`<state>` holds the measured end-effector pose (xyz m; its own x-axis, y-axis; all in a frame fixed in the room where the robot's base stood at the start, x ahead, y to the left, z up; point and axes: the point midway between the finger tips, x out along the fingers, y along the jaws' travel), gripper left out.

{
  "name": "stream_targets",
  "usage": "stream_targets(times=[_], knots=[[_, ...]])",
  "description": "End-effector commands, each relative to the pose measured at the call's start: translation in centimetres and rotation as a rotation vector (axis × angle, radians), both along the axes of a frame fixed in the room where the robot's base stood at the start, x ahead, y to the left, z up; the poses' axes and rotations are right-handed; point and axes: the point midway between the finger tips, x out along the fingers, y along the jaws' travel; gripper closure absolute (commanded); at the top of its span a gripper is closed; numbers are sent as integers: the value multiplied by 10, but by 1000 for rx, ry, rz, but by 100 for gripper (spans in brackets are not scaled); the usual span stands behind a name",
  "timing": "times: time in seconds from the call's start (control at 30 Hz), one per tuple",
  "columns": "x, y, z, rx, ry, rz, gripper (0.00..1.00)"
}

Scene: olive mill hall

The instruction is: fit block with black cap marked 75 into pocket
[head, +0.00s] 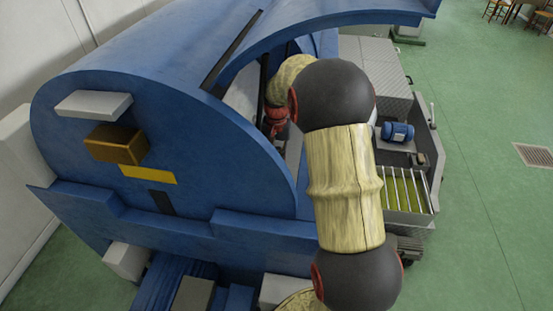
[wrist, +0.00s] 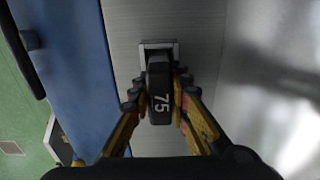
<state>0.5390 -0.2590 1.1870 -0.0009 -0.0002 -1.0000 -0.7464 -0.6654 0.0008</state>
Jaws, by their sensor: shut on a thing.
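The block with the black cap marked 75 (wrist: 160,98) is in the middle of the wrist view, its white number reading sideways. My gripper (wrist: 160,84) is shut on it, with one yellow and black finger on each side. The pocket (wrist: 146,46) shows as a light grey rectangular rim just beyond the block, on a brushed metal surface. The block's far end overlaps the pocket's opening in the picture; I cannot tell whether it is inside or above it. In the head view my gripper (head: 277,122) is partly visible inside the blue machine's opening; the block is hidden there.
The blue machine housing (head: 110,100) has a raised curved cover (head: 330,18) above my arm. Its blue wall (wrist: 70,70) runs close along the left of the gripper. Bare metal (wrist: 200,40) lies to the right. A blue motor (head: 397,131) stands right of my arm.

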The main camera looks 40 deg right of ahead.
Motion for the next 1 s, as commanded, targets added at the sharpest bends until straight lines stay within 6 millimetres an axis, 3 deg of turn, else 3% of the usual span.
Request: stream_targets(times=[0.07,0.1,0.47,0.77,1.0], knots=[[1,0,-1,-1,-2,0,100],[1,0,-1,-2,-3,0,82],[0,0,-2,-1,-1,0,61],[0,0,-2,1,2,0,61],[1,0,26,-2,-3,0,61]])
